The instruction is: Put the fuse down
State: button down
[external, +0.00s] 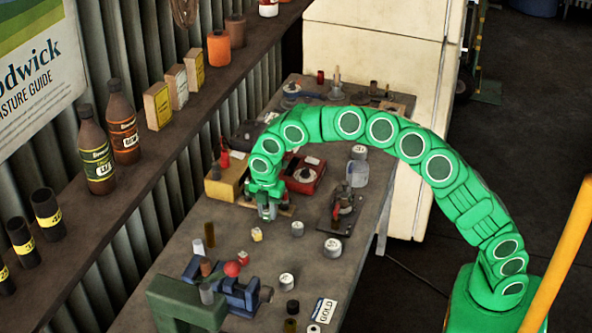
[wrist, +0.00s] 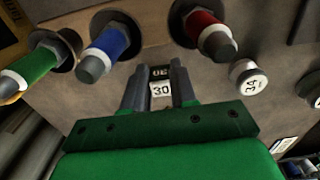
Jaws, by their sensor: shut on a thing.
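My gripper (external: 267,212) hangs low over the workbench (external: 308,262), at the end of my green arm. The fuse sits between the two grey fingertips. In the external view the fingers largely hide it. I cannot tell whether the fuse touches anything below it.
Green (wrist: 38,66), blue (wrist: 108,42) and red (wrist: 208,32) cylinders with grey tips stand close ahead of the gripper. A white-capped cylinder (wrist: 250,78) is to their right. A blue vice (external: 235,292) and a yellow-topped cube (external: 257,234) are on the bench; several white-capped pieces surround bare patches.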

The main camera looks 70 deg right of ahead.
jog(key=shift+f, duration=0.2)
jog(key=c, duration=0.9)
grip_release()
